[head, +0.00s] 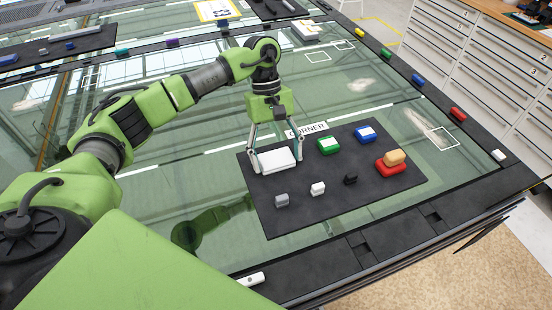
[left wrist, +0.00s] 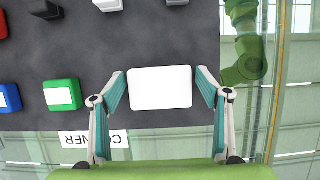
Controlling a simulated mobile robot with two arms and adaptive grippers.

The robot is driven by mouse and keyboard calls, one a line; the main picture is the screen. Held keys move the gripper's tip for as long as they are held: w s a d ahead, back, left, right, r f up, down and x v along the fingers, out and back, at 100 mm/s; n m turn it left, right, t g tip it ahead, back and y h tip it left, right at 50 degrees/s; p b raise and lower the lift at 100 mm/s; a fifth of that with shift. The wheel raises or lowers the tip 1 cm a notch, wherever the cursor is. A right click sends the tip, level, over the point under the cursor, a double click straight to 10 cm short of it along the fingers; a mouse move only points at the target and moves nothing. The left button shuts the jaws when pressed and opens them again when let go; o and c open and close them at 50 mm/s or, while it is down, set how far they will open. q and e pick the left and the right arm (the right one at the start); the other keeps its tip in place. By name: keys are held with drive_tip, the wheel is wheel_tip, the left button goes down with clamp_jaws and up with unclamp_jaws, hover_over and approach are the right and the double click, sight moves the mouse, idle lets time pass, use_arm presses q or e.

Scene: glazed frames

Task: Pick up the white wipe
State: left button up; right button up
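The white wipe (head: 275,160) is a white rounded block at the upper left of the black mat (head: 310,210), by the CORNER label. In the left wrist view the white wipe (left wrist: 160,88) lies between the two teal finger pads. My left gripper (head: 276,151) points down over it, one finger on each side. It also shows in the left wrist view (left wrist: 161,85), its fingers spread, with narrow gaps seen between the fingertips and the block's ends. My right gripper is not in view.
The mat also holds a green block (head: 328,146), a blue block (head: 365,135), a red block (head: 390,168) with a tan piece on it, and small grey (head: 281,200), white (head: 318,188) and black (head: 350,179) pieces. Clear glass surrounds the mat.

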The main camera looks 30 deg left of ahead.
sight(277, 160)
use_arm(q)
drive_tip(key=c, duration=0.3)
drive_tip(key=shift+c, duration=0.2)
drive_tip(key=shift+r, duration=0.1)
wheel_tip(277, 160, up, 10)
drive_tip(key=b, duration=0.3)
drive_tip(key=shift+c, duration=0.3)
